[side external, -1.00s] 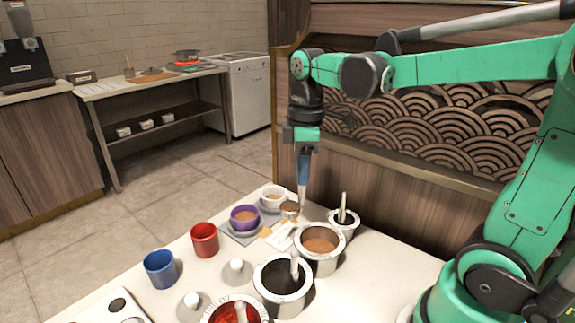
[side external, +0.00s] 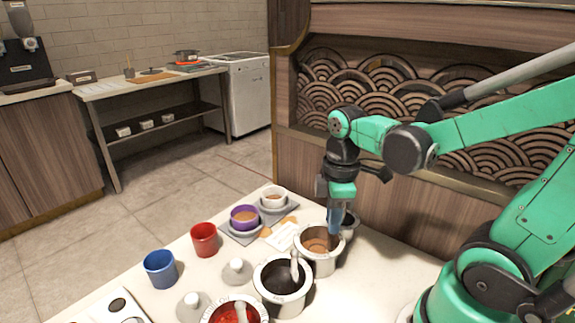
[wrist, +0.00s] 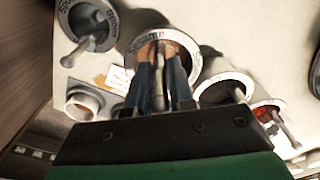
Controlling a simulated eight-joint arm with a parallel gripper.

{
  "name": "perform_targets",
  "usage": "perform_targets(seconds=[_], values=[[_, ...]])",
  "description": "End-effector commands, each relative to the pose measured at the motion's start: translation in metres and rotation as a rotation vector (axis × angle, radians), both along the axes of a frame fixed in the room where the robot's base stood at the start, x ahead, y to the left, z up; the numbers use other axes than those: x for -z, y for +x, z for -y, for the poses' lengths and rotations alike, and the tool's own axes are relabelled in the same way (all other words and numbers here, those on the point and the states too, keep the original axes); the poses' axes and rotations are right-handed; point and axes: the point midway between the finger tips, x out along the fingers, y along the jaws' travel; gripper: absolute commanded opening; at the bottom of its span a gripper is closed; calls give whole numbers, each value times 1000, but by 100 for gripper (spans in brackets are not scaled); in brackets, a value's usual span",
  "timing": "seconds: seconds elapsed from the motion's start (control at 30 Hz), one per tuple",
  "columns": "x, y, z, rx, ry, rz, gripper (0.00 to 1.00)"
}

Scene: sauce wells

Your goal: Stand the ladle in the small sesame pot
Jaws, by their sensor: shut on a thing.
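The sesame pot (side external: 318,264) is a pale metal pot holding brown sauce, and its labelled rim shows in the wrist view (wrist: 138,42). My gripper (side external: 333,240) is directly over this pot, with its blue fingers reaching down at the right side of the opening. In the wrist view the fingers (wrist: 162,72) are shut on the grey handle of the ladle (wrist: 158,92), which points down into the pot. The ladle's bowl is hidden, so I cannot tell whether it touches the pot's bottom.
A dark-sauce pot (side external: 283,306) with its own ladle stands close in front. A smaller pot (side external: 350,228) stands behind my gripper, partly hidden. A purple bowl (side external: 244,224), a white bowl (side external: 273,203), a red cup (side external: 204,240) and a blue cup (side external: 160,270) stand to the left.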

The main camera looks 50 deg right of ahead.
Motion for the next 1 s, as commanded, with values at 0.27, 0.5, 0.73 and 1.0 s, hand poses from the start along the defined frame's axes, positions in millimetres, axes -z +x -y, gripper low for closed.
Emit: perform_targets(seconds=[0.27, 0.5, 0.73, 1.0], values=[[10, 0, 0, 0, 0, 0, 0], [10, 0, 0, 0, 0, 0, 0], [12, 0, 0, 0, 0, 0, 0], [14, 0, 0, 0, 0, 0, 0]])
